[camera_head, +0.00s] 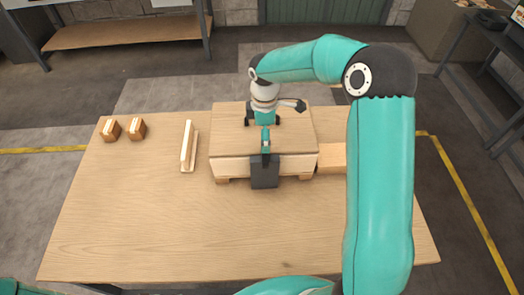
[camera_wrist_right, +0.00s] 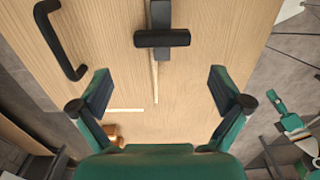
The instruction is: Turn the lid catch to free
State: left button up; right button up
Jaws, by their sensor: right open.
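The wooden box with its lid (camera_head: 235,142) stands at the middle of the table in the head view. A dark catch plate (camera_head: 264,177) sits on its front face. In the wrist view the catch's dark crossbar (camera_wrist_right: 162,39) lies across the lid's front edge. My right gripper (camera_head: 265,138) is above the lid, close to the catch. In the wrist view my right gripper (camera_wrist_right: 160,88) is open, its fingers apart and nothing between them; the crossbar shows beyond the fingertips. A black lid handle (camera_wrist_right: 62,40) is left of the crossbar there. My left gripper is out of view.
Two small brown blocks (camera_head: 123,130) and a pale upright wooden piece (camera_head: 188,147) are on the table left of the box. A wooden block (camera_head: 331,158) is at its right. The table's front (camera_head: 160,235) is clear. My right arm covers the table's right part.

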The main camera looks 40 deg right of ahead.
aim_at(265, 156)
notch_tip(265, 156, down, 8)
jog(key=shift+f+p, duration=0.15)
jog(key=shift+p, duration=0.5)
